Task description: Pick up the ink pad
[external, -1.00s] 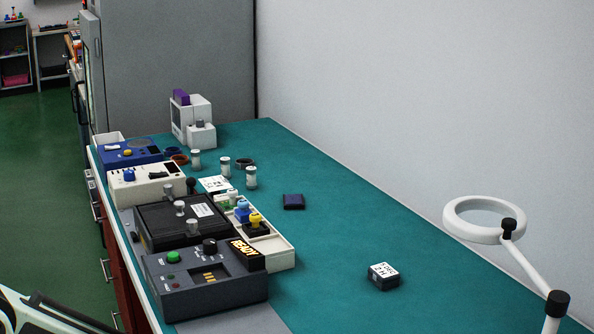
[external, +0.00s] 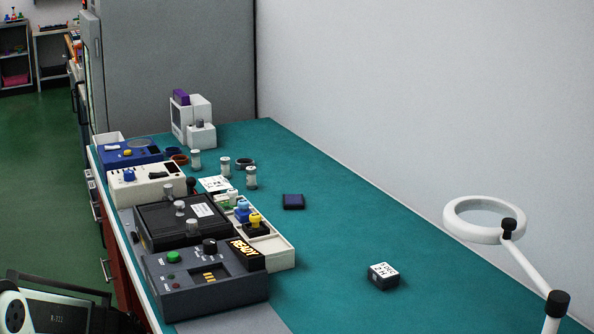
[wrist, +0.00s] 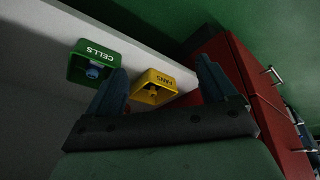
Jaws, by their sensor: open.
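The ink pad (external: 293,201) looks like a small flat dark-blue square with a black rim. It lies alone on the teal bench top in the external view, right of the row of devices. My gripper (wrist: 162,64) shows in the wrist view with its two dark fingers spread apart and nothing held between them. The ink pad is not in the wrist view. The external view shows only a part of my arm at the bottom left corner, away from the ink pad; the fingers cannot be seen there.
A black box with a white label (external: 383,276) and a white ring lamp (external: 485,220) stand right of the pad. Devices and a cream tray (external: 278,252) with stamps line the left edge. The wrist view shows a green CELLS bin (wrist: 80,72), a yellow FANS bin (wrist: 150,79) and red drawers (wrist: 235,70).

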